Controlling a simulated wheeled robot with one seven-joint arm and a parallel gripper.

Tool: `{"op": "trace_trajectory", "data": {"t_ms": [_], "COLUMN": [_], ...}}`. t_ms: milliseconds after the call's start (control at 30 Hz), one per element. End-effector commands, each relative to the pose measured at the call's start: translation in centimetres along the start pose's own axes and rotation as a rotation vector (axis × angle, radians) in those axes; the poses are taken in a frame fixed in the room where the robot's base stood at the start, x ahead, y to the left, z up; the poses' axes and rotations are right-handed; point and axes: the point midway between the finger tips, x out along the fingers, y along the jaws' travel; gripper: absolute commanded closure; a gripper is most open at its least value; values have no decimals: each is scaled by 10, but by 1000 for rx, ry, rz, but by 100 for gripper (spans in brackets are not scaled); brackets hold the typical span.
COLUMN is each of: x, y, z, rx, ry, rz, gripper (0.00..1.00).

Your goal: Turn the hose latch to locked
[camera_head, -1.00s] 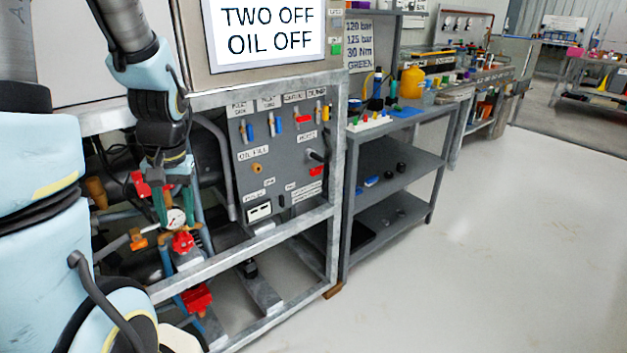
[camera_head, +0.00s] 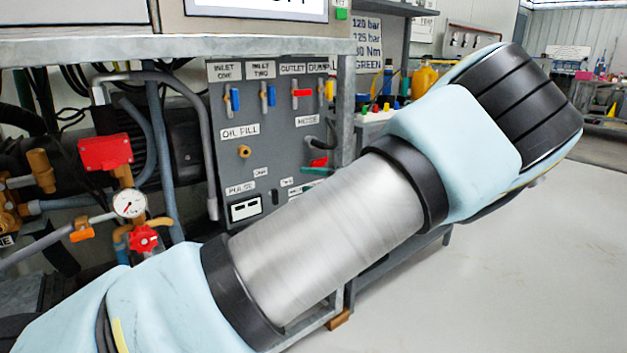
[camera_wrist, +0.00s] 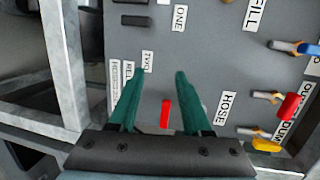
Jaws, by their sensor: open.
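The hose latch is a red lever (camera_head: 319,162) on the lower right of the grey panel (camera_head: 225,155), below the HOSE label (camera_head: 307,148). In the wrist view the red lever (camera_wrist: 166,113) lies between the two green fingers of my gripper (camera_wrist: 155,77), nearer the right one. The fingers are apart and hold nothing; I cannot tell how far they stand from the panel. In the head view my arm hides most of my gripper. The HOSE label (camera_wrist: 228,107) is right of the fingers in the wrist view.
Blue, red and yellow valve handles, including the red outlet handle (camera_head: 301,93), sit above. A pressure gauge (camera_head: 129,203) and red valve knob (camera_head: 144,239) are at left. A metal frame post (camera_wrist: 62,60) stands close left of my fingers. Open floor (camera_head: 520,270) is at right.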

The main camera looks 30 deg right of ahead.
Motion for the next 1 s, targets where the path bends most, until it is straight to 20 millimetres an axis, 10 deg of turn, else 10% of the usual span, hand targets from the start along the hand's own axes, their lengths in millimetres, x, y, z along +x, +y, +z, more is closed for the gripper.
{"op": "trace_trajectory", "data": {"t_ms": [133,300,1000], "x": [-50,-65,33], "y": [7,3,-14], "z": [-45,-60,-77], "rx": [4,0,1], "ry": [134,179,177], "rz": [-131,-175,-172], "gripper": [51,51,51]}}
